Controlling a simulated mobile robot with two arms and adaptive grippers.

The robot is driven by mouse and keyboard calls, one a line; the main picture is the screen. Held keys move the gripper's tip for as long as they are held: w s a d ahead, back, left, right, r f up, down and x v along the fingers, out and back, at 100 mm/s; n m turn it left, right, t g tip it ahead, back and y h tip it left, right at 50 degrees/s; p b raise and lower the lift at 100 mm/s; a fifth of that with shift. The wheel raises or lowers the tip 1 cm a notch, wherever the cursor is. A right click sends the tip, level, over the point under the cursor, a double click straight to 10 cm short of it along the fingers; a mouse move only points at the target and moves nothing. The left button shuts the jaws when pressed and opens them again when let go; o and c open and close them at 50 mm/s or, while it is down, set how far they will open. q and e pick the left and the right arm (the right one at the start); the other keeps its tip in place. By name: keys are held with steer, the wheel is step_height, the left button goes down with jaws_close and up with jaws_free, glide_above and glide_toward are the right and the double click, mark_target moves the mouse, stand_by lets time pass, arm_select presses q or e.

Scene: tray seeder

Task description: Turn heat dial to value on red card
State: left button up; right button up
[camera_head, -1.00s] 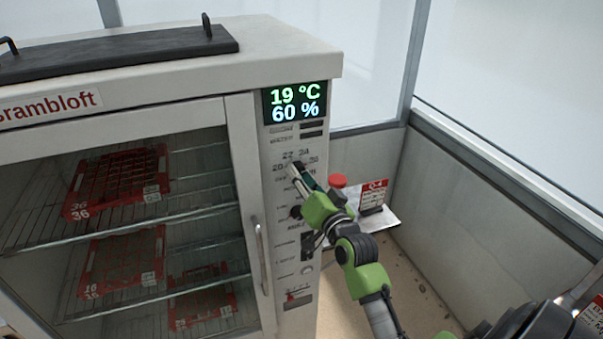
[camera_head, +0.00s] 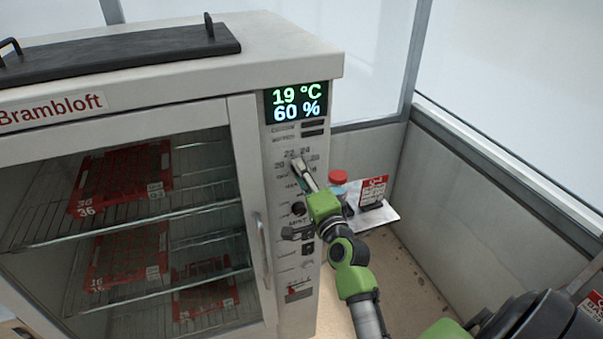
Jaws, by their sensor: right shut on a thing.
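The heat dial (camera_head: 296,163) is on the narrow control panel at the right of the white cabinet, ringed by printed numbers such as 20, 22 and 24. My right gripper (camera_head: 299,168) is shut on the dial, and its fingers hide most of it, so I cannot tell where it points. The display (camera_head: 296,102) above reads 19 °C and 60 %. A red card (camera_head: 373,190) stands on a small shelf right of the cabinet; its large text looks like "Q-4", and the rest is too small to read. My left gripper is not in view.
A second dark knob (camera_head: 298,209) and switches sit below the dial. The glass door has a vertical handle (camera_head: 263,255) beside the panel. A red-capped jar (camera_head: 338,178) stands on the shelf (camera_head: 384,217) near my right arm. Red trays (camera_head: 125,182) are inside the cabinet.

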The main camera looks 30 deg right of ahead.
steer(key=shift+f+m, duration=0.1)
steer(key=shift+m, duration=0.2)
steer(key=o, duration=1.1)
steer(key=shift+s, duration=0.1)
steer(key=v, duration=1.2)
